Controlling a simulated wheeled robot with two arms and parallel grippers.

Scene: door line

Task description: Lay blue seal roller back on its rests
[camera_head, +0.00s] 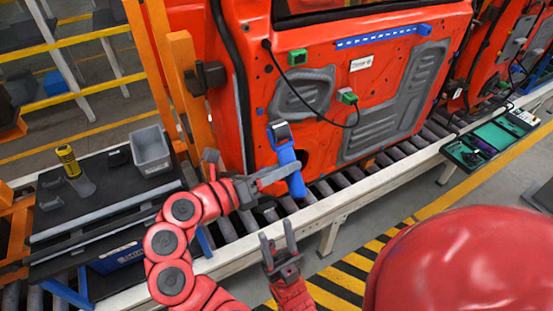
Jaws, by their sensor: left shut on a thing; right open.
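The blue seal roller (287,162) has a blue handle and a dark head at its top end. It is held up, slightly tilted, in front of the lower part of the orange-red door. My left gripper (291,172) is shut on its handle and hides part of it. My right gripper (277,239) is open and empty, lower in the picture, with its fingers pointing up. The black-topped cart (100,210) at the left carries small dark blocks; I cannot tell which are the blue roller's rests.
A yellow and black tool (67,160), a grey bin (150,150) and a small black item (118,156) are on the cart. The door (330,120) stands above the roller conveyor (375,158). An open green tool case (490,140) lies at the right. An orange post (190,95) rises beside the cart.

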